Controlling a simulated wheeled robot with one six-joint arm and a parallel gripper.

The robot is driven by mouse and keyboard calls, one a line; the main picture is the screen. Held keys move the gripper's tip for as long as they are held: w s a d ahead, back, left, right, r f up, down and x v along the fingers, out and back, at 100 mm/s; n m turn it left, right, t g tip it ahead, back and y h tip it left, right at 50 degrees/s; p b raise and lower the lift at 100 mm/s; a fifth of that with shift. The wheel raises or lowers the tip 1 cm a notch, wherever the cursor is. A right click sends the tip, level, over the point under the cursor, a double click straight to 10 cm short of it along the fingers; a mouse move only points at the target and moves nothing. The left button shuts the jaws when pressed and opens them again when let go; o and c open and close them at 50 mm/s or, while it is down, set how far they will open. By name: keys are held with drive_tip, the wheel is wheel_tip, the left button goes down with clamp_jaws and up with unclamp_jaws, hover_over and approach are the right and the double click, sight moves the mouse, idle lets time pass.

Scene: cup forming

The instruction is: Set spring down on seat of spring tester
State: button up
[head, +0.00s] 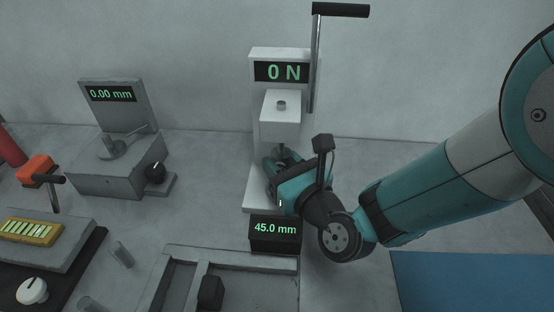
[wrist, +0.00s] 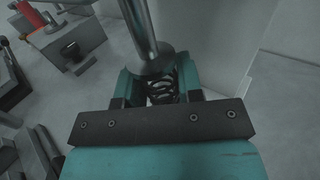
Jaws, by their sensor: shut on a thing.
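The spring tester (head: 283,62) stands at the back middle, with a display reading 0 N and a lever at its upper right. My gripper (head: 277,170) is at the tester, below its white head block. In the wrist view my gripper (wrist: 160,88) is shut on a dark coil spring (wrist: 161,92), which sits between the two teal fingers. The tester's metal plunger (wrist: 150,50) is just above the spring; I cannot tell whether they touch. The seat under the spring is hidden by my gripper in both views.
A small box (head: 275,234) reading 45.0 mm stands in front of the tester. A grey gauge (head: 117,150) reading 0.00 mm is at the left. A divided tray (head: 180,262) lies at the front. A blue mat (head: 470,282) is at the lower right.

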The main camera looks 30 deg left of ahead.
drive_tip(key=shift+f, duration=0.15)
drive_tip(key=o, duration=0.9)
drive_tip(key=shift+o, duration=0.2)
drive_tip(key=shift+s, duration=0.1)
drive_tip(key=b+v, duration=1.1)
drive_tip(key=shift+s+d+b, duration=0.1)
drive_tip(key=shift+d+b, duration=0.3)
drive_tip(key=shift+d, duration=0.1)
drive_tip(key=shift+r, duration=0.25)
